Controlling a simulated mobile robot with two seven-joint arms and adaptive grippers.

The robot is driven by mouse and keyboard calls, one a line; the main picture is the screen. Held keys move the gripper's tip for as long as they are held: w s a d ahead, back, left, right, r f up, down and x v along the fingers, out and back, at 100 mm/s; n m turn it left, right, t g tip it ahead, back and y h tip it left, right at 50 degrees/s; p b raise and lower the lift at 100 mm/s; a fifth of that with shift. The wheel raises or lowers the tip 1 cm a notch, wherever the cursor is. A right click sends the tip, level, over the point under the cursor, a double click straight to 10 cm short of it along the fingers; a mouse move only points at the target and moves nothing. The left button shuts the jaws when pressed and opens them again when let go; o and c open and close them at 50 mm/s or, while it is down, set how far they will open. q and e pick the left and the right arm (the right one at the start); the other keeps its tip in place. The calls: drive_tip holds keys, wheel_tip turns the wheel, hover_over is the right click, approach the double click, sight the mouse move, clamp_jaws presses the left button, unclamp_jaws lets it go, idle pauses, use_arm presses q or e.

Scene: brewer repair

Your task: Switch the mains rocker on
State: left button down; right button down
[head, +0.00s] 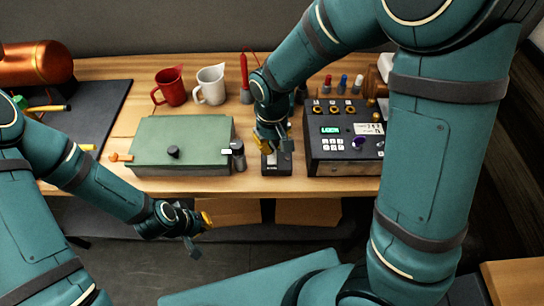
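A small black box (276,168) with a pale label sits near the front edge of the table. It appears to carry the mains rocker, but the rocker itself is hidden under my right gripper (273,145). That gripper points down at the top of the box, very close to it. I cannot tell whether it touches, or whether its fingers are open or shut. My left gripper (200,234) hangs in front of the table, below its edge, with its fingers apart and nothing between them.
A green case (180,146) with a black knob lies left of the box, with a dark cylinder (238,155) between. A black control unit (345,150) with a lit green display stands close on the right. Red (172,86) and white (211,85) jugs stand behind.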

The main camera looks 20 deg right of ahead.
drive_tip(key=shift+f+b, duration=0.95)
drive_tip(key=shift+f, duration=0.4)
idle(0.6)
drive_tip(key=shift+r+p, duration=2.95)
drive_tip(key=shift+r, duration=0.6)
